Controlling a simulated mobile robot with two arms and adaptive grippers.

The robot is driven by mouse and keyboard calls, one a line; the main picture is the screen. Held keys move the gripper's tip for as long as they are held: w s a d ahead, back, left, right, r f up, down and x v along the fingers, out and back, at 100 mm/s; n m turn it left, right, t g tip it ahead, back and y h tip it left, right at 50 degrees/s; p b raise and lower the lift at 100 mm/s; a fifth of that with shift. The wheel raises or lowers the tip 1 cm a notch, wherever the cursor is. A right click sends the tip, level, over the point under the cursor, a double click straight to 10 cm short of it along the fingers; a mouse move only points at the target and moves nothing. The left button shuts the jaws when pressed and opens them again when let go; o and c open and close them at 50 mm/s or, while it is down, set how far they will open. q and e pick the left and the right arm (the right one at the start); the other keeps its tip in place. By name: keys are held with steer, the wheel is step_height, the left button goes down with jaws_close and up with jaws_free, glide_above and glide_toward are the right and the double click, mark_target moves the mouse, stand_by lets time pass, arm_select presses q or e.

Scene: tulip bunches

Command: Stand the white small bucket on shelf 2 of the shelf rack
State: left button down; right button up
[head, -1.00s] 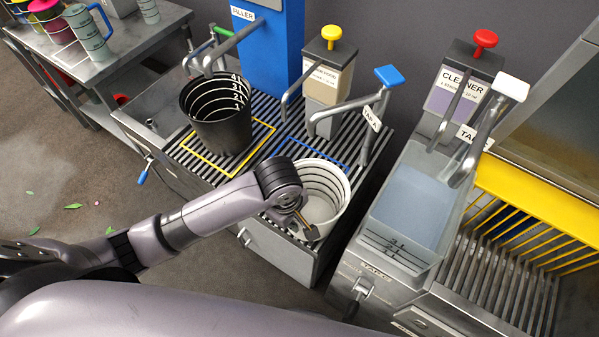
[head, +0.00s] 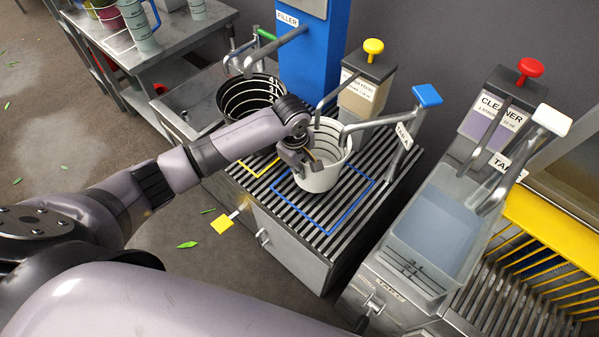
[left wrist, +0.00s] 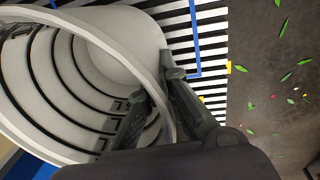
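The white small bucket (head: 335,172) is upright or nearly so over the slatted drain top, at the back left of the blue outlined square (head: 328,232). I cannot tell whether its base touches the slats. My left gripper (head: 304,160) is at the near left side of its rim. In the left wrist view the bucket (left wrist: 135,30) fills the left side. The left gripper (left wrist: 158,95) has one finger inside the wall and one outside, with the rim pinched between them. My right gripper is out of view. I cannot make out a shelf rack with a marked shelf 2.
A black bucket (head: 235,97) stands close left of the white one. Tap pipes and a yellow-topped dispenser (head: 365,90) rise just behind. A basin (head: 435,235) and yellow-barred rack (head: 550,225) are at right. A metal table (head: 165,50) holds cups at back left.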

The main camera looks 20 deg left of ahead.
arm_select(q)
steer(key=shift+w+a+f, duration=0.15)
steer(key=shift+f, duration=1.6)
steer(key=c, duration=2.3)
jaws_free()
steer(key=shift+f, duration=0.15)
steer(key=o, duration=0.5)
